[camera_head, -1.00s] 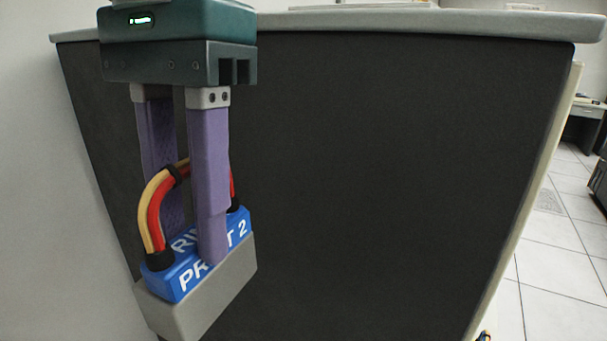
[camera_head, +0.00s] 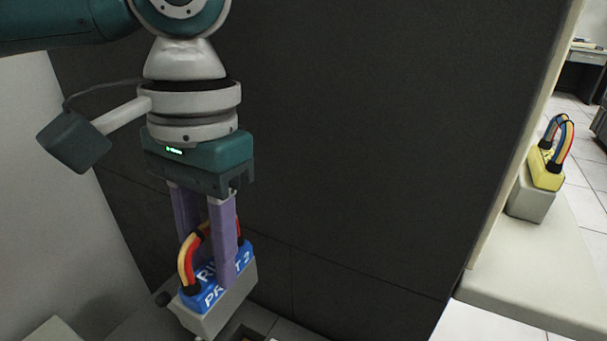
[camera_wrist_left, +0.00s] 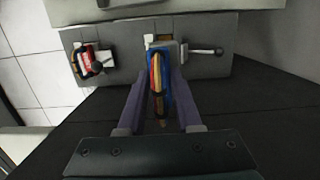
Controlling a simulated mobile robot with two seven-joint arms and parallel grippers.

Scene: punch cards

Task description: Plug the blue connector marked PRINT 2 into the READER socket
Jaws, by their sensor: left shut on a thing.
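The blue connector (camera_head: 212,292) marked PRINT 2 has a grey lower body and a red and yellow cable loop on top. My left gripper (camera_head: 208,262) is shut on it, with a purple finger on either side, in the head view. The left wrist view shows the blue connector (camera_wrist_left: 166,88) between the fingers, in front of a grey panel (camera_wrist_left: 125,65). A pale opening on the panel (camera_wrist_left: 160,41) lies just past the connector, partly hidden by it. I cannot read a READER label. My right gripper is not in view.
In the wrist view, a red-marked connector (camera_wrist_left: 88,63) sits at the panel's left, and a metal lever (camera_wrist_left: 205,51) at its right. In the head view, a yellow connector (camera_head: 546,168) stands on a pale ledge (camera_head: 545,265) at right. A dark cabinet wall (camera_head: 360,150) stands behind my arm.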

